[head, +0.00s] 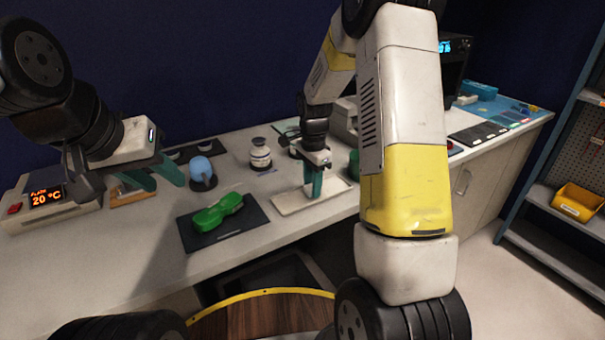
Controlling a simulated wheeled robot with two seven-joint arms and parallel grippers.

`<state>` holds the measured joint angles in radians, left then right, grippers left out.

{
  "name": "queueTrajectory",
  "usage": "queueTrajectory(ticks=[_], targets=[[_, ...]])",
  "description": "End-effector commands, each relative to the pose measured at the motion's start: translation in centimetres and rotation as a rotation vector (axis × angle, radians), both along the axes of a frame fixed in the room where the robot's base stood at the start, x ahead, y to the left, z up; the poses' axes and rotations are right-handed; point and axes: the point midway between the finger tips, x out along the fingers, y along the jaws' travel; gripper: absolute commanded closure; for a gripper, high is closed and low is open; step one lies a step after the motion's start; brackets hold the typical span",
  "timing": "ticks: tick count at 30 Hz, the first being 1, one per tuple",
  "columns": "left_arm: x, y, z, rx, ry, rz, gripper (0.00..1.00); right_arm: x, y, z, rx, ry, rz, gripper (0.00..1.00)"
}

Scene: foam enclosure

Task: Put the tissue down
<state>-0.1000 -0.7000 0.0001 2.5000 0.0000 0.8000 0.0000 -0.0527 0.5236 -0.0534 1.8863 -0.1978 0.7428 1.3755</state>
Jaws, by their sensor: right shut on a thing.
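My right gripper (313,192) points down over a shallow white tray (288,205) on the bench, its teal fingers close together. It is shut on the tissue, of which almost nothing can be made out between the fingers. Whether the fingertips touch the tray cannot be told. My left gripper (160,181) is open and empty, its two teal fingers apart, above the left part of the bench near a small wooden block.
A green case (217,213) lies on a dark mat (256,220) left of the tray. A blue ball-shaped thing (201,167) and a white jar (260,155) stand behind. A heater display (47,197) is far left. My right arm hides part of the bench.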

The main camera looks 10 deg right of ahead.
Motion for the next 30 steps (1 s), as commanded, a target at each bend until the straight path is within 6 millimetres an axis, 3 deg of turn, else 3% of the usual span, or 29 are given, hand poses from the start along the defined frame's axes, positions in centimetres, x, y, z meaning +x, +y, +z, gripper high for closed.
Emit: queueTrajectory(ticks=[7, 8, 9, 20, 23, 30], targets=[[0.0, 0.0, 0.0, 0.000, 0.000, 0.000, 0.64, 0.0, 0.0, -0.3, 0.000, 0.001, 0.001, 1.00], [0.0, 0.0, 0.0, 0.000, 0.000, 0.000, 0.64, 0.0, 0.0, -0.3, 0.000, 0.001, 0.000, 0.64], [0.0, 0.0, 0.0, 0.000, 0.000, 0.000, 0.64, 0.0, 0.0, -0.3, 0.000, 0.001, 0.000, 0.60], [0.0, 0.0, 0.0, 0.000, 0.000, 0.000, 0.64, 0.0, 0.0, 0.2, 0.001, -0.002, 0.000, 0.60], [0.0, 0.0, 0.0, 0.000, 0.000, 0.000, 0.64, 0.1, 0.0, 1.4, 0.000, -0.003, 0.000, 0.60], [0.0, 0.0, 0.0, 0.000, 0.000, 0.000, 0.64, 0.1, 0.1, 6.6, 0.001, -0.005, 0.000, 0.60]])
